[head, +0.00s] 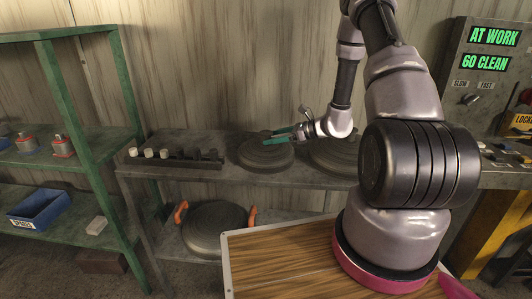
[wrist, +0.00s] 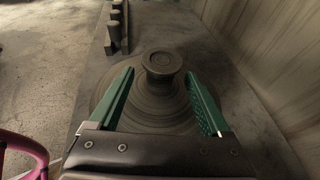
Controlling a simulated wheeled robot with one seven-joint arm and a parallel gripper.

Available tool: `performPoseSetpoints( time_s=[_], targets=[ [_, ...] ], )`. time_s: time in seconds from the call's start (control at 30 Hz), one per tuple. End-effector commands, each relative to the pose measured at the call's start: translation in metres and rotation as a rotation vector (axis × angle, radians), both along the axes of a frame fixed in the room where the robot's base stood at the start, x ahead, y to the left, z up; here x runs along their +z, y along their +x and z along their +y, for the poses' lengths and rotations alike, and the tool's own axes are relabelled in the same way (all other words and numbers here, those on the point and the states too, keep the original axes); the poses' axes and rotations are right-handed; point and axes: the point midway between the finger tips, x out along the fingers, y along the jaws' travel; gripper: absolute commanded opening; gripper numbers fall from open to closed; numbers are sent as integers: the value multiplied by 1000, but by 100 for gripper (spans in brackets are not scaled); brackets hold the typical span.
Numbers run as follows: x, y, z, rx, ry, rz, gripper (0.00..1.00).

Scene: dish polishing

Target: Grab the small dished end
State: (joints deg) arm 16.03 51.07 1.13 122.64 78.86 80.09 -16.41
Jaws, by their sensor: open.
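The small dished end (head: 262,158) is a grey, low domed disc lying on the grey bench at the back in the head view. In the wrist view, the dished end (wrist: 150,112) shows ring marks and a round knob (wrist: 162,62) standing up at its middle. My gripper (head: 272,136) has green fingers and is open above this disc. In the wrist view, my gripper (wrist: 160,74) has a fingertip on either side of the knob, with a gap on both sides. The height of the fingertips against the knob is hard to tell.
A second grey disc (head: 330,158) lies close on the right, partly behind my arm. A rack of pegs (head: 175,161) stands on the left. A pan with orange handles (head: 215,222) sits on the lower shelf. A green shelf unit (head: 120,90) stands further left.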

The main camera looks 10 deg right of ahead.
Motion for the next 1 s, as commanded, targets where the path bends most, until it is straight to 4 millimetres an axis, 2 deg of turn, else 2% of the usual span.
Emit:
performPoseSetpoints(
  time_s=[0.2,0.47,0.5,0.53,0.67,0.7,1.0],
  targets=[
    [-13,14,23,4,0,-1,81],
    [-14,16,26,1,-1,0,81],
    [-14,16,26,1,-1,0,78],
    [-14,16,26,1,-1,0,66],
    [-14,16,26,1,0,-1,16],
    [-14,16,26,1,0,-1,1],
    [-14,16,26,1,0,-1,0]
  ],
)
